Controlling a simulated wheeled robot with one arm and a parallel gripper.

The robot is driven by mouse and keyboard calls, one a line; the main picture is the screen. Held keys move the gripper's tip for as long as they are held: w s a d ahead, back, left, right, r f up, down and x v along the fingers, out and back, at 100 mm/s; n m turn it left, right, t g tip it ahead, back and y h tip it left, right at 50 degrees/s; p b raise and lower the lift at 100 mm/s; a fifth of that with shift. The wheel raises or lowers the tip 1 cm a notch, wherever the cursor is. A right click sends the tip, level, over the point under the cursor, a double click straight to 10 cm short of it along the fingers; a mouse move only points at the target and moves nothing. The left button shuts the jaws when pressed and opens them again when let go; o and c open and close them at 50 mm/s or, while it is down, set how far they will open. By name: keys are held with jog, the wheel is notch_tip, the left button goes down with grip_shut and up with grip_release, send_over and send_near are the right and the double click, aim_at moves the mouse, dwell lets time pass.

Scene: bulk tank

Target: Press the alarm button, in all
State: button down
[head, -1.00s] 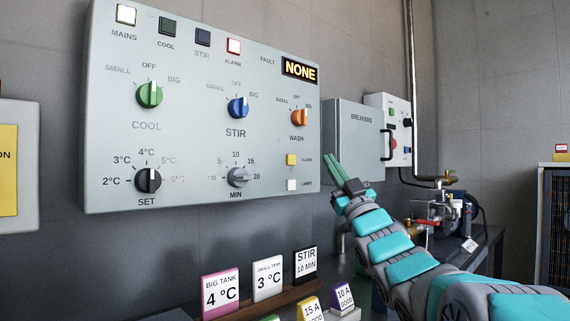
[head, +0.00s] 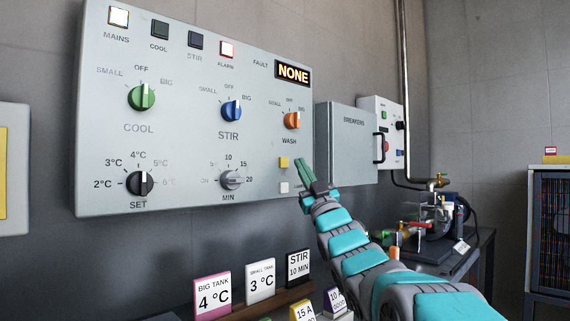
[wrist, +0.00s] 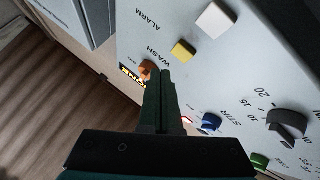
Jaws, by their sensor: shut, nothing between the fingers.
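The yellow alarm button (head: 283,162) is a small square on the lower right of the grey control panel (head: 190,190), above a white button (head: 284,187). In the wrist view the yellow button (wrist: 183,51) shows just above and right of my fingertips, with ALARM lettering near it. My gripper (head: 303,163) is shut and empty, its green fingers pointing up just right of the yellow button in the head view. I see no contact with the button; the exact gap to the panel is hard to tell. The alarm lamp (head: 226,49) has a red border and a pale face.
Stir (head: 231,111), wash (head: 291,120) and minute (head: 231,180) knobs are on the panel close by. The breaker box (head: 345,145) stands right of it. Label cards (head: 260,280) stand on a ledge below. The fault display (head: 293,73) reads NONE.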

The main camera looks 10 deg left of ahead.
aim_at(287, 157)
jog(key=shift+w+a, duration=0.5)
jog(key=shift+a, duration=0.25)
jog(key=shift+w+a, duration=0.1)
jog(key=shift+a, duration=0.05)
dwell(1.5)
jog(key=shift+w+a, duration=0.15)
jog(key=shift+a, duration=0.05)
jog(key=shift+w+a, duration=0.3)
dwell(0.9)
jog(key=shift+s+d, duration=0.55)
jog(key=shift+d, duration=0.1)
jog(key=shift+d, duration=0.1)
jog(key=s+d, duration=0.1)
jog(key=d, duration=0.1)
jog(key=s+d, duration=0.1)
jog(key=s, duration=0.1)
jog(key=shift+d, duration=0.4)
